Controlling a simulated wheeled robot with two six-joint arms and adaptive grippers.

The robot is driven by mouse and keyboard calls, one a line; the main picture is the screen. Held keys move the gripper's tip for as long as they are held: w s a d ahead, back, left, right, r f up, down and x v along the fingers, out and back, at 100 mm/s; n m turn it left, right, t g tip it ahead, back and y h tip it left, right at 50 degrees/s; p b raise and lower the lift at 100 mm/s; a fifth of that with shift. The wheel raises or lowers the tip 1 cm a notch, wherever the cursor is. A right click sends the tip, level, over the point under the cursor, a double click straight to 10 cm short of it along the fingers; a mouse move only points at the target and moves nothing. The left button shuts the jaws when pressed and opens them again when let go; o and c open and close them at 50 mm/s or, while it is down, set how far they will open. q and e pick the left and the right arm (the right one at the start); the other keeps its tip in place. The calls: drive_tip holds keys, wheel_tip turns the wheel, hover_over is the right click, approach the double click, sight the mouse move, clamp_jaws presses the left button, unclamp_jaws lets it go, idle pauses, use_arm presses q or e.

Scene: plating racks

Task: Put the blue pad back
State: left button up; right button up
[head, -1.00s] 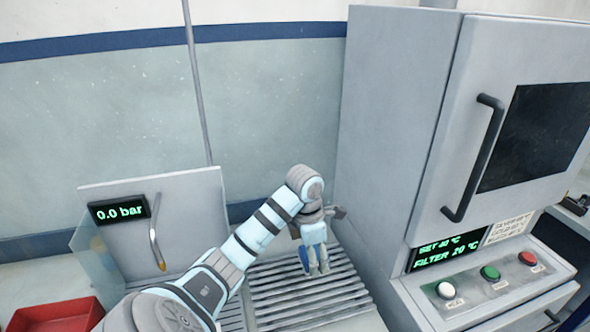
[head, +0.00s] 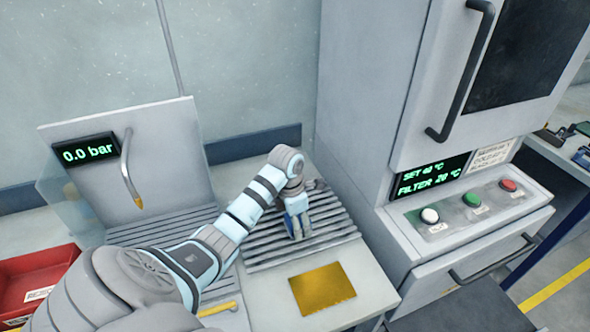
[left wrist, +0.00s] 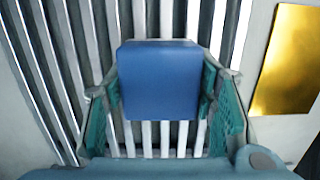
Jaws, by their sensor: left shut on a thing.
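The blue pad (left wrist: 160,82) is a blue block between the two teal-lined fingers of my left gripper (left wrist: 165,110) in the left wrist view. The gripper is shut on it, above the slatted grey rack. In the head view my left gripper (head: 297,226) points down over the ribbed rack (head: 335,228), and only a little blue shows beside its fingers. I cannot tell whether the pad touches the slats. My right gripper is not in view.
A gold plate (head: 322,289) lies on the bench in front of the rack. A grey cabinet with buttons (head: 470,205) stands right. A panel reading 0.0 bar (head: 130,165) with a nozzle stands left, near a red bin (head: 40,268) and a yellow-handled tool (head: 217,309).

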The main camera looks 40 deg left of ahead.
use_arm(q)
drive_tip(key=shift+w+a+f, duration=0.1)
drive_tip(key=shift+f, duration=0.1)
drive_tip(key=o, duration=1.2)
drive_tip(key=shift+r, duration=0.25)
drive_tip(key=r, duration=0.7)
drive_tip(key=shift+s+a+r, duration=0.3)
drive_tip(key=shift+s+r, duration=0.05)
drive_tip(key=r+p, duration=0.4)
drive_tip(key=p, duration=0.1)
drive_tip(key=shift+s+r, duration=0.25)
drive_tip(key=shift+s, duration=0.05)
drive_tip(key=shift+f, duration=0.1)
